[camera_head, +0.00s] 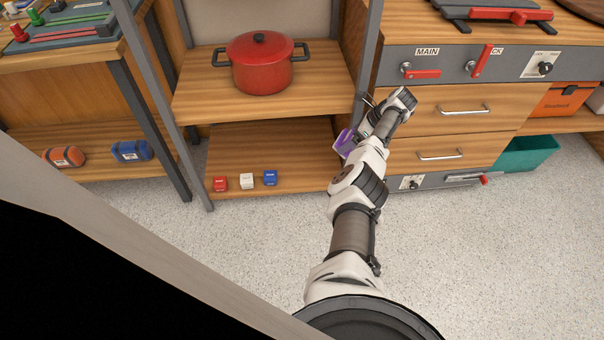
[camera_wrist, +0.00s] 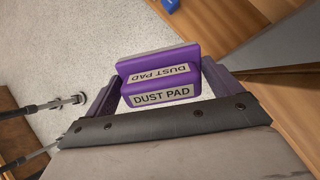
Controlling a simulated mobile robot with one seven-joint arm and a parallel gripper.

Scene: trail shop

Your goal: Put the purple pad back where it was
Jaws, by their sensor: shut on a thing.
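The purple pad (camera_wrist: 158,78), labelled "DUST PAD", sits between the two fingers of my gripper (camera_wrist: 160,88) in the wrist view. The fingers are shut on its sides. In the head view, the purple pad (camera_head: 346,143) shows partly behind my arm, near the right post of the shelf unit and left of the drawer cabinet. My gripper's fingertips are hidden there by the arm. In the wrist view, pale speckled floor lies behind the pad.
A red pot (camera_head: 260,62) stands on the shelf above. The drawer cabinet (camera_head: 440,150) is close on the right. A grey post (camera_head: 366,60) stands beside my arm.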

